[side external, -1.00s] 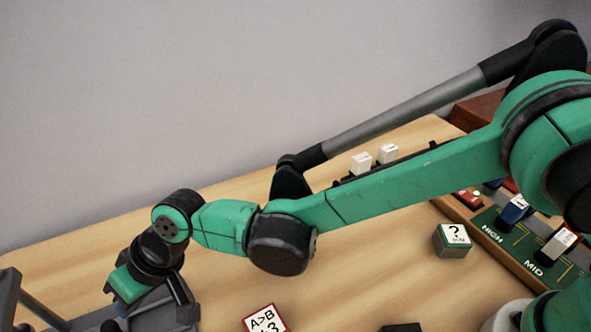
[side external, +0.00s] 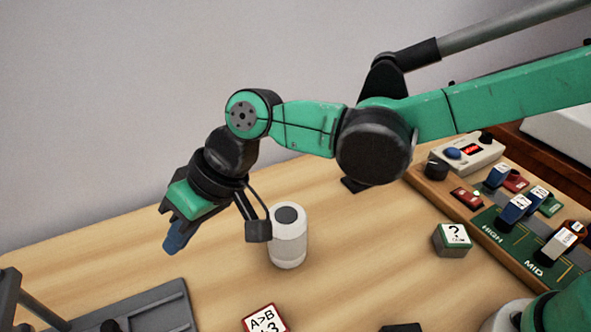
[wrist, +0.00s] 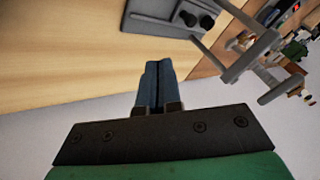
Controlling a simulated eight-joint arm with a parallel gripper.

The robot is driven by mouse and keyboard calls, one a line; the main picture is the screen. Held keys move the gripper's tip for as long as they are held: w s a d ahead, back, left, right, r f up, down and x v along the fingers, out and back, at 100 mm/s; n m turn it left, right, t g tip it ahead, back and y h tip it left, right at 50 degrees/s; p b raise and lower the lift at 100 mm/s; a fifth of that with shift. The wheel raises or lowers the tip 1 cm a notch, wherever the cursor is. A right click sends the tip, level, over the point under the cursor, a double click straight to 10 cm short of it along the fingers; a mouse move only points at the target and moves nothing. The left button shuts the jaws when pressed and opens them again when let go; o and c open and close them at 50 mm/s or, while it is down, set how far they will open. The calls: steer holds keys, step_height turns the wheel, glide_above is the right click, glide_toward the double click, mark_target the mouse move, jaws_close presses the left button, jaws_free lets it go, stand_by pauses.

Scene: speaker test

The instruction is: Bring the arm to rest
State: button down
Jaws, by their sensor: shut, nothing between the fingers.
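My gripper (side external: 174,238) is raised above the left part of the wooden table (side external: 230,300) in the side external view, pointing down and to the left. In the wrist view its blue fingers (wrist: 154,85) are pressed together with nothing between them. It is apart from everything on the table. A white cylinder with a dark top (side external: 289,240) stands upright to the right of the gripper in the side external view.
A grey tray or fixture (side external: 150,308) lies at the front left. A card marked "A>B" (side external: 265,318) and a "?" block (side external: 452,238) sit on the table. A green board marked HIGH and MID (side external: 515,250) with several small blocks is at right. Table around the cylinder is clear.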

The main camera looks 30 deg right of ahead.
steer(key=d+r+m+t, duration=0.1)
steer(key=d, duration=0.4)
steer(key=w+d+r+m+t+h, duration=0.1)
steer(key=d, duration=0.4)
steer(key=w+d+r+t+h, duration=0.1)
steer(key=d, duration=0.4)
steer(key=shift+w+r+m, duration=0.1)
steer(key=shift+r+m, duration=0.25)
steer(key=shift+m, duration=0.05)
steer(key=s+d+f+m+t+h, duration=0.1)
steer(key=s+d+m+h, duration=0.1)
steer(key=d, duration=0.7)
steer(key=s+d+m+t+h, duration=0.1)
steer(key=s+d+h, duration=0.2)
steer(key=d, duration=0.6)
steer(key=shift+s+f+m+t, duration=0.35)
steer(key=shift+s+m+t, duration=0.05)
steer(key=shift+s, duration=0.1)
steer(key=shift+a, duration=0.1)
